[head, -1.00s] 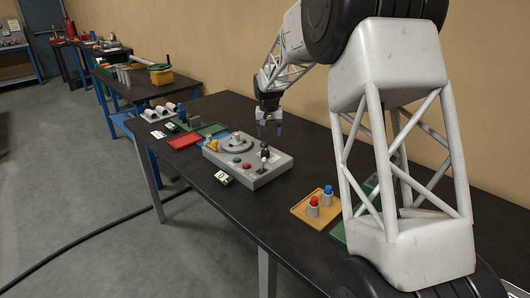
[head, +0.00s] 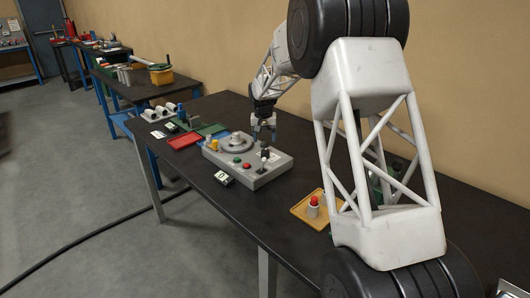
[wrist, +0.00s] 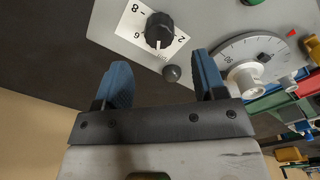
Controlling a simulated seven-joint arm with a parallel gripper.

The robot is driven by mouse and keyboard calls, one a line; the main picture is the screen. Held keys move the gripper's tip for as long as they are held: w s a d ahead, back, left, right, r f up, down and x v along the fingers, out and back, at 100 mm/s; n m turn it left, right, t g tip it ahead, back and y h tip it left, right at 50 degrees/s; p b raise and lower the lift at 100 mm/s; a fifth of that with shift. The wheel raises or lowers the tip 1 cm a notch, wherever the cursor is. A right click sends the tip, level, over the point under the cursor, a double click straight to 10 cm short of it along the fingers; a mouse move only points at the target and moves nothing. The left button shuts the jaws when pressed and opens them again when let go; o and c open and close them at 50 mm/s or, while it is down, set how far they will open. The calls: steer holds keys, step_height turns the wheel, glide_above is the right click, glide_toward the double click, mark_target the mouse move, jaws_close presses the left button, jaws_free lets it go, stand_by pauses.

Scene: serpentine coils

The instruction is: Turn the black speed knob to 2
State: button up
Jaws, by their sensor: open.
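The black speed knob (wrist: 158,31) sits on a white scale plate (wrist: 133,22) on the grey control box (head: 236,172). In the wrist view, an 8, a 6 and a 2 can be read around it. A light mark on the knob points down in that picture, toward small blurred print, with the 2 to its right. My gripper (wrist: 161,66) is open and empty, its blue fingers apart, with the knob ahead of the gap between them. In the head view my gripper (head: 263,132) hangs over the box's back right part.
A dark ball-topped part (wrist: 172,73) stands near the knob, between the fingertips in the wrist view. A large grey dial (wrist: 250,62) is to the right. The box has a green button (head: 237,160) and a red button (head: 246,166). A yellow tray (head: 309,212) lies right.

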mark_target(265, 150)
steer(key=shift+d+f, duration=0.1)
steer(key=shift+f, duration=3.35)
steer(key=c, duration=0.9)
